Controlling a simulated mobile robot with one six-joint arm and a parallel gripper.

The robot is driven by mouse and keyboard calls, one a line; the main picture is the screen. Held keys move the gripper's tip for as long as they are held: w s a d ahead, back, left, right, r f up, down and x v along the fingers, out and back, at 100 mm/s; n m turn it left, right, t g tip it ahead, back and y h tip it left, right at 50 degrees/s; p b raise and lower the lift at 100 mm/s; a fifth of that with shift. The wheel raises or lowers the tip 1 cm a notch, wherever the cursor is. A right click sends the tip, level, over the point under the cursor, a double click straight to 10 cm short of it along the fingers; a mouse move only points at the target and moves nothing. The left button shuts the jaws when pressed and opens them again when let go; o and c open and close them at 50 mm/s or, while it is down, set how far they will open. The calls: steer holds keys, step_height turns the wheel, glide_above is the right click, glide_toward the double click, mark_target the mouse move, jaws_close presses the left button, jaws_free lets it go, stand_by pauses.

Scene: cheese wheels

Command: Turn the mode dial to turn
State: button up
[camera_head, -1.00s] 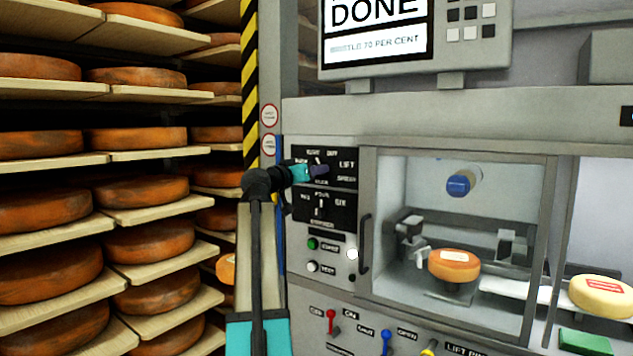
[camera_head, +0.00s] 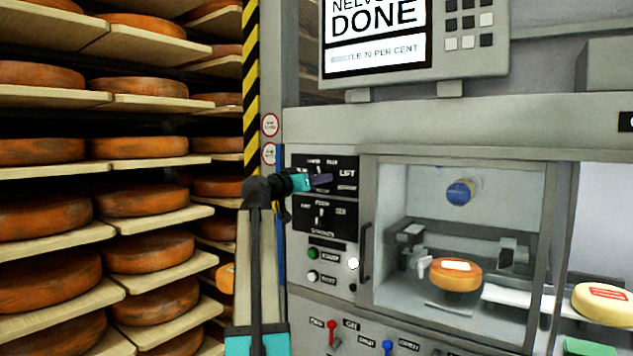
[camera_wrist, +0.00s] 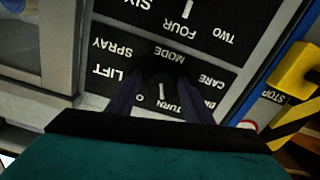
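The mode dial (camera_wrist: 162,92) is a dark knob with a white pointer line on a black panel. The wrist view shows this panel upside down, with labels including TURN, CARE, LIFT and SPRAY around the knob. The pointer lies near the gap between TURN and a partly hidden label starting with O. My gripper (camera_wrist: 160,98) has its two dark fingers apart, one on each side of the dial. I cannot tell whether they touch it. In the head view, my gripper (camera_head: 320,180) reaches the upper black panel and hides much of the dial.
A second dial (camera_head: 319,214) sits on the panel below, with a green button (camera_head: 313,254) and a white button (camera_head: 313,275) under it. A door handle (camera_head: 365,252) stands to the right. Shelves of cheese wheels (camera_head: 140,146) fill the left. A yellow part (camera_wrist: 293,70) is near the STOP label.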

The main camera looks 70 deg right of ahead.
steer(key=b+v, duration=0.1)
steer(key=v, duration=1.2)
steer(key=shift+a, duration=0.35)
steer(key=shift+w, duration=0.25)
